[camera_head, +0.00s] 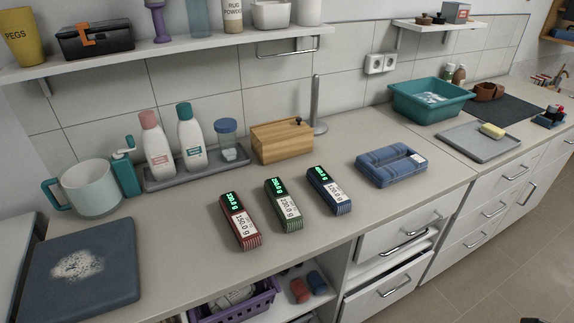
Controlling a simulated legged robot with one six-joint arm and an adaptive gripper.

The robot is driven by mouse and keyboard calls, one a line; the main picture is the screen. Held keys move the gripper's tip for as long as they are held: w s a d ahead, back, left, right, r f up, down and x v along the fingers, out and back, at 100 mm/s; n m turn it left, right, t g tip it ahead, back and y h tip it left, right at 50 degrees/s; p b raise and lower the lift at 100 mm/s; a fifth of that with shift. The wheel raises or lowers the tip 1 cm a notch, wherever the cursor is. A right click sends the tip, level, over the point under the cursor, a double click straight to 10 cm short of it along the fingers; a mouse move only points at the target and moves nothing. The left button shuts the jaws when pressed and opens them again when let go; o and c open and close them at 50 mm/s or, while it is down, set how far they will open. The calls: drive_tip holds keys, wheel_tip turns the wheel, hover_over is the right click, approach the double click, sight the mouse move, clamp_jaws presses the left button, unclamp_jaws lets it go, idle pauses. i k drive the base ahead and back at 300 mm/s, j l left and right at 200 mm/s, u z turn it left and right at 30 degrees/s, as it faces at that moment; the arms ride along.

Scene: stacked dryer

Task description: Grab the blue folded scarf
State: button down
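A similar green bundle (284,205) and red bundle (240,221) lie further left. A small blue roll (317,281) is on the shelf below the counter. I cannot tell for certain which blue item is the scarf. My gripper is not in view.
The counter (300,232) is clear in front of the bundles. A wooden box (282,141) and a grey tray of bottles (196,172) stand behind. A teal basin (432,101) and a grey tray with a sponge (478,143) are at the right. A drawer (400,236) below is partly open.

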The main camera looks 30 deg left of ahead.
sight(337, 200)
drive_tip(key=i+j+u, duration=0.1)
drive_tip(key=u, duration=0.35)
drive_tip(key=i+j+u, duration=0.1)
drive_tip(key=u, duration=0.35)
drive_tip(key=i+j+u, duration=0.15)
drive_tip(key=u, duration=0.3)
drive_tip(key=i+j, duration=0.05)
